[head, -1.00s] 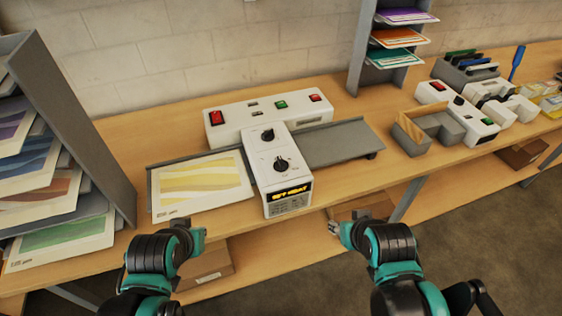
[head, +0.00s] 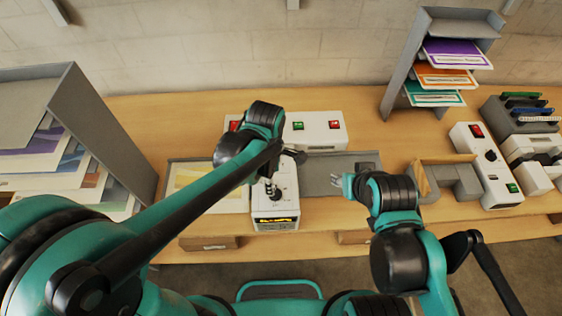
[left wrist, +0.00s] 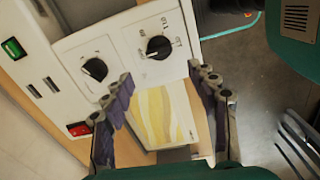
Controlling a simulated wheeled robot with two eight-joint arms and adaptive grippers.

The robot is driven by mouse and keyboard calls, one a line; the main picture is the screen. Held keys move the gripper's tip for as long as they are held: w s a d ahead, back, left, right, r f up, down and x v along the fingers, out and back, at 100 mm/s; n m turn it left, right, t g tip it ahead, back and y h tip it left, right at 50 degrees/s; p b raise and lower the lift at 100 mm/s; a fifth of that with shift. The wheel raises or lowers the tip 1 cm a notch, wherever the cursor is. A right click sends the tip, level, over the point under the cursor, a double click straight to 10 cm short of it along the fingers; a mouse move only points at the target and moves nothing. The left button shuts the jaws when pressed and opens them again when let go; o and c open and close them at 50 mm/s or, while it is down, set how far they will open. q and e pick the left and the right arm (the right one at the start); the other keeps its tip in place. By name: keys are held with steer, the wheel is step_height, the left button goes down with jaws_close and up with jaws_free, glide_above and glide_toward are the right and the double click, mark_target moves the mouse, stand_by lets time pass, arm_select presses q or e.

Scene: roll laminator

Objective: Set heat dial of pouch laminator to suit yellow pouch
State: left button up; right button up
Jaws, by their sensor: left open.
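The white pouch laminator (head: 288,208) stands on the bench with a lit display on its front face. The left wrist view shows its two black dials, a front dial (left wrist: 158,47) with markings around it and a rear dial (left wrist: 94,69). Which one sets heat is not readable. The yellow-striped pouch (head: 190,180) lies on the left tray and also shows in the left wrist view (left wrist: 165,112). My left gripper (left wrist: 161,78) is open and empty above the laminator, fingertips near the front dial, apart from it. My right gripper (head: 346,184) is by the right tray; its jaws are unclear.
A grey rack (head: 105,135) with colored sheets stands at left. Another rack (head: 402,60) holds purple, orange and teal sheets at back right. A grey holder (head: 445,178) and a white device (head: 488,160) sit to the right. The right tray (head: 322,178) is bare.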

arm_select(q)
steer(key=shift+w+d+r+n, duration=0.2)
steer(key=shift+d+n, duration=0.2)
steer(key=shift+d, duration=0.2)
steer(key=shift+f, duration=0.3)
step_height(320, 180, down, 7)
steer(key=shift+a+b, duration=0.1)
steer(key=shift+b, duration=0.35)
steer(key=shift+s+a+f, duration=0.1)
steer(key=shift+s+f, duration=0.05)
steer(key=shift+f, duration=0.05)
steer(key=c, duration=1.2)
